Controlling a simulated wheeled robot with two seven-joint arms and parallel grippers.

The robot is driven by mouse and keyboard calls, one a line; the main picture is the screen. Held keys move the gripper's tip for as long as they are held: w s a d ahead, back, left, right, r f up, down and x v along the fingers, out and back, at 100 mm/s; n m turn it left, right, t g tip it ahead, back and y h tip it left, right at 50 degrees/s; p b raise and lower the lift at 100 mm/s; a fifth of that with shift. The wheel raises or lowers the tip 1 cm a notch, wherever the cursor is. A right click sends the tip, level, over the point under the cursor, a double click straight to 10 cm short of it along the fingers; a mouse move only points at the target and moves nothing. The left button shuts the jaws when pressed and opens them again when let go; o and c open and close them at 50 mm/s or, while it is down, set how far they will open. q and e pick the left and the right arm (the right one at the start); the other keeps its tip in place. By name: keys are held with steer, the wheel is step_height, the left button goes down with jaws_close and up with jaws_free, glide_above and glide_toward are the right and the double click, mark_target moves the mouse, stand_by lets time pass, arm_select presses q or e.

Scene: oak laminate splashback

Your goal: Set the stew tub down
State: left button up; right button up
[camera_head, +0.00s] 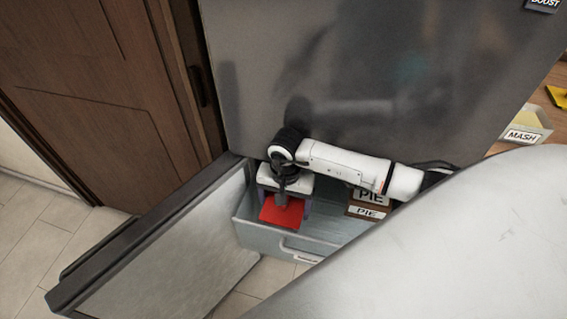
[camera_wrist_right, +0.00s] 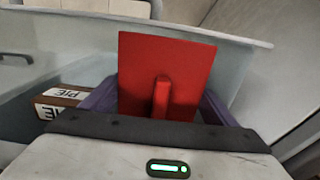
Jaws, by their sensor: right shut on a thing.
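My right gripper (camera_head: 284,200) reaches down into the open clear drawer (camera_head: 300,246) and is shut on a red tub (camera_head: 281,214). In the right wrist view the red tub (camera_wrist_right: 165,62) shows a flat square red face with a raised red bar, between the purple fingers. No label shows on it, so I take it as the stew tub. It is inside the drawer walls; whether it touches the drawer floor is hidden. My left gripper is not in view.
An open door (camera_head: 165,245) lies to the left. A MASH box (camera_head: 524,132) stands on the wooden counter at right.

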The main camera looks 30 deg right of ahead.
step_height(320, 180, down, 6)
steer(key=b, duration=0.4)
steer(key=shift+w+f+b, duration=0.15)
steer(key=shift+f+b, duration=0.1)
steer(key=shift+b, duration=0.15)
steer(key=o, duration=1.4)
steer(key=shift+c, duration=0.2)
step_height(320, 180, up, 12)
steer(key=shift+r+p, duration=0.1)
steer(key=shift+p, duration=0.75)
steer(key=shift+r, duration=0.55)
